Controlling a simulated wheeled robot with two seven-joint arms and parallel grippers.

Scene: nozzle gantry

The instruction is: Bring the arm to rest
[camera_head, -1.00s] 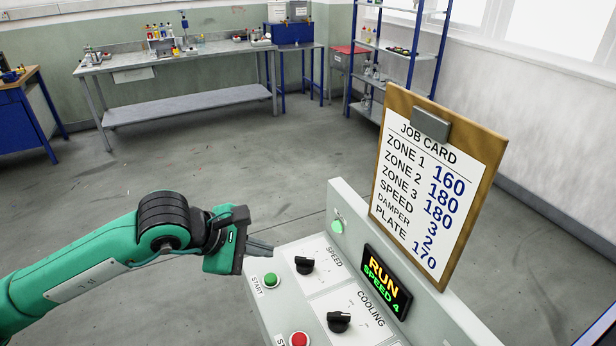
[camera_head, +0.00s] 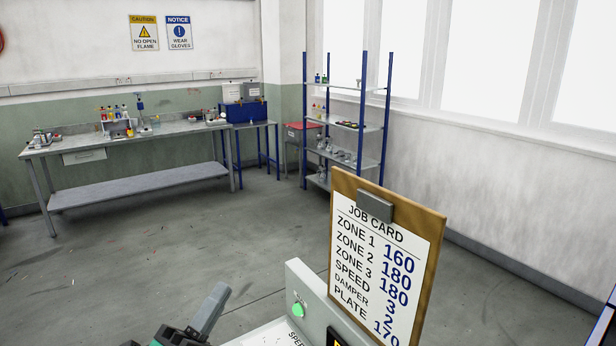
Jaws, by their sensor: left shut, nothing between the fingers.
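My left gripper (camera_head: 216,298) shows at the bottom edge, left of the control panel (camera_head: 262,335). Its grey fingers are together with nothing between them and point up and slightly right. They appear apart from the panel, and the rest of the arm is almost wholly below the picture. The job card (camera_head: 378,265) on its clipboard stands upright behind the panel. It reads zones 160, 180, 180, speed 3, damper 2, plate 170. A lit green lamp (camera_head: 298,310) is on the panel's upright face. The dials, buttons and most of the display are out of view.
A steel workbench (camera_head: 130,143) with bottles stands at the back left. Blue-framed shelves (camera_head: 345,128) with glassware stand near the windows. A blue box (camera_head: 245,110) sits on a small table. Open grey floor (camera_head: 150,250) lies between the panel and benches.

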